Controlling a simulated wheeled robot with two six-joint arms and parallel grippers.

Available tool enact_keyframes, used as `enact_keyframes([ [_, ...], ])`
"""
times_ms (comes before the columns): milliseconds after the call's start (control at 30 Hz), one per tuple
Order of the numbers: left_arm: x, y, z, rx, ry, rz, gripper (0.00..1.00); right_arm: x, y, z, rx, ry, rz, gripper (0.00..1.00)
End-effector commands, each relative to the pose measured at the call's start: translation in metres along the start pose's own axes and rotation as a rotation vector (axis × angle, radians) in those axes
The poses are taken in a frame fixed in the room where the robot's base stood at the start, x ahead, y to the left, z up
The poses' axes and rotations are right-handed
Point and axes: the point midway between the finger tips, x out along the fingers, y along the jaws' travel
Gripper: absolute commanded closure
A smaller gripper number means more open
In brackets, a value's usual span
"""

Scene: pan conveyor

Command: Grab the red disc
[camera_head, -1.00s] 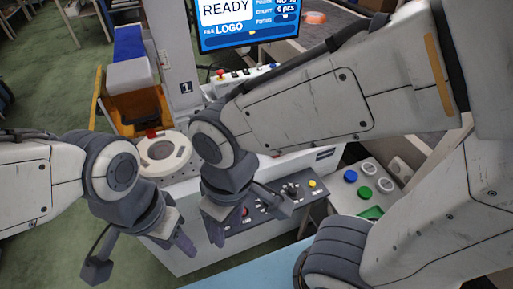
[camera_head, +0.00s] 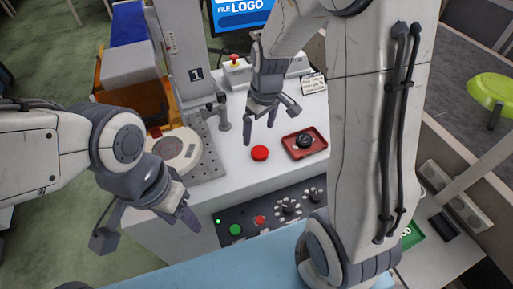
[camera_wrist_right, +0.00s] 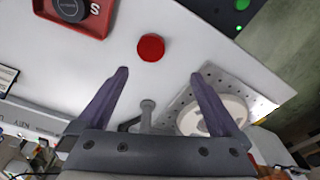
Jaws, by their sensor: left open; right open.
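The red disc (camera_head: 260,153) lies flat on the white worktop (camera_head: 232,172), just left of a red tray (camera_head: 291,154). In the right wrist view the red disc (camera_wrist_right: 151,47) shows beyond and roughly between the fingertips, not touched. My right gripper (camera_head: 260,134) is open and empty, pointing down just behind and above the disc; its two fingers also show in the wrist view (camera_wrist_right: 159,75). My left gripper (camera_head: 143,232) is open and empty, low at the left in front of the machine.
A black round piece (camera_head: 304,141) sits in the red tray. A round white plate (camera_head: 170,158) and a small grey post (camera_head: 223,122) stand left of the disc. A control panel (camera_head: 270,212) with buttons and knobs runs along the front. The worktop around the disc is clear.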

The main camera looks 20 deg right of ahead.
Motion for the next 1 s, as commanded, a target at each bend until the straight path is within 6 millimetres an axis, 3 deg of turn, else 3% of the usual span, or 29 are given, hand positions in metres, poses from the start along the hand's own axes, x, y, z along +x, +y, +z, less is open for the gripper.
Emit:
enact_keyframes([
  [33,0.002,0.000,0.000,0.000,0.000,0.000,0.50,0.008,0.012,0.001,0.012,-0.001,0.003,0.00],
  [133,0.003,0.000,0.000,0.000,0.000,0.000,0.50,0.022,0.021,0.001,0.014,-0.001,0.006,0.00],
  [300,0.005,0.000,0.000,0.000,0.000,0.000,0.50,0.048,0.020,0.001,0.011,-0.002,0.006,0.00],
  [567,0.005,0.000,0.000,0.000,0.000,0.000,0.50,0.070,0.020,0.001,0.011,-0.001,0.007,0.00],
  [800,0.005,0.000,0.000,0.000,0.000,0.000,0.50,0.105,0.019,0.001,0.012,-0.001,0.006,0.00],
  [1000,0.006,0.000,0.000,0.000,0.000,0.000,0.50,0.115,0.019,0.000,0.012,0.003,0.009,0.00],
])
